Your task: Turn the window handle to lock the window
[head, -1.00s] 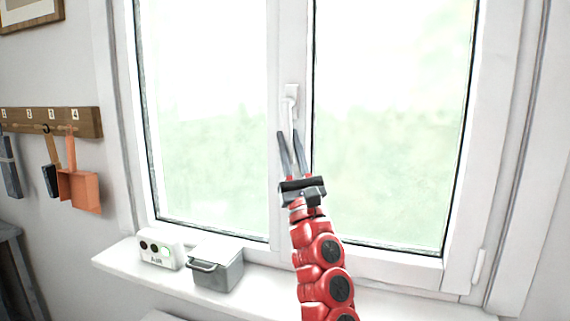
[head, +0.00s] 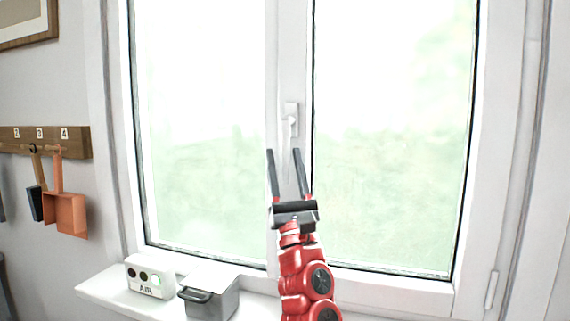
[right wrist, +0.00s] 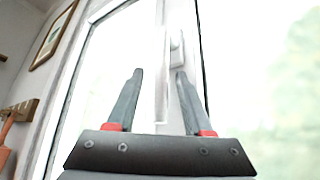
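The white window handle (head: 291,116) sits on the middle frame between the two panes, its lever pointing down. My right gripper (head: 284,150) is just below the handle's base, with its fingers spread on either side of the lever's lower part. I cannot tell whether a finger touches it. In the right wrist view, the fingers of my right gripper (right wrist: 160,72) are apart, and the handle (right wrist: 177,48) shows beyond them, pale against the white frame. My left gripper is not in view.
A white sill (head: 105,287) below the window carries a small white box with round marks (head: 150,277) and a grey lidded box (head: 209,293). A wooden hook rail (head: 75,141) with an orange dustpan (head: 66,212) hangs at the left. The space before the panes is clear.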

